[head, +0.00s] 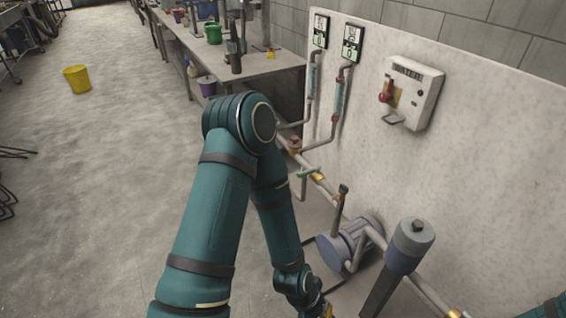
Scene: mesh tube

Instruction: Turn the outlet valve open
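A pipe run with valves goes along the foot of the light wall panel. A valve with a green handle (308,172) sits on it, and a reddish fitting (294,147) is further back. A dark-topped upright stem (342,190) stands beside the grey-blue pump (345,245). I cannot tell which of these is the outlet valve. My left arm fills the middle and bends down left of the pump, with its wrist at the bottom edge; its gripper is not clearly in view. Only a bit of my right arm shows at the bottom right corner.
A grey-topped cylinder (412,240) stands right of the pump. A workbench (240,65) is behind; a yellow bucket (77,79) stands on open floor.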

